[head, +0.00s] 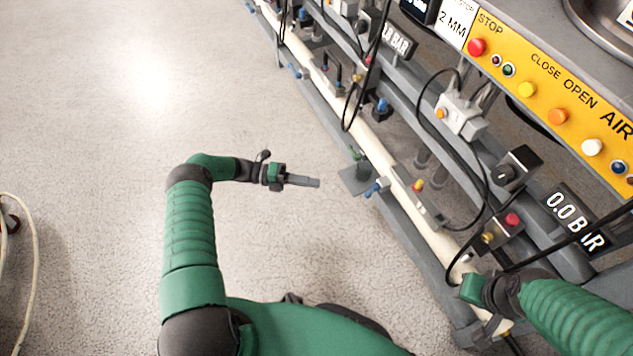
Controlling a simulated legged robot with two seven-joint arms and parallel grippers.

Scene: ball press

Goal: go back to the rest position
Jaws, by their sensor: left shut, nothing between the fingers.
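My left gripper (303,181) is over the bare floor, left of the machine, with its fingers shut and nothing between them. It points right, toward the machine's lower frame, and is apart from it in the picture. My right gripper (472,289) is at the lower right, in front of the machine's pale pipe and frame. Its fingers do not show clearly, so I cannot tell whether it is open or holds anything.
The machine's yellow button panel (545,85) is at the upper right, with a 0.0 BAR display (574,220) below. Black hoses and small valves line the pale pipe (375,150). A pale cable (32,240) lies at the far left. The speckled floor (90,130) is otherwise clear.

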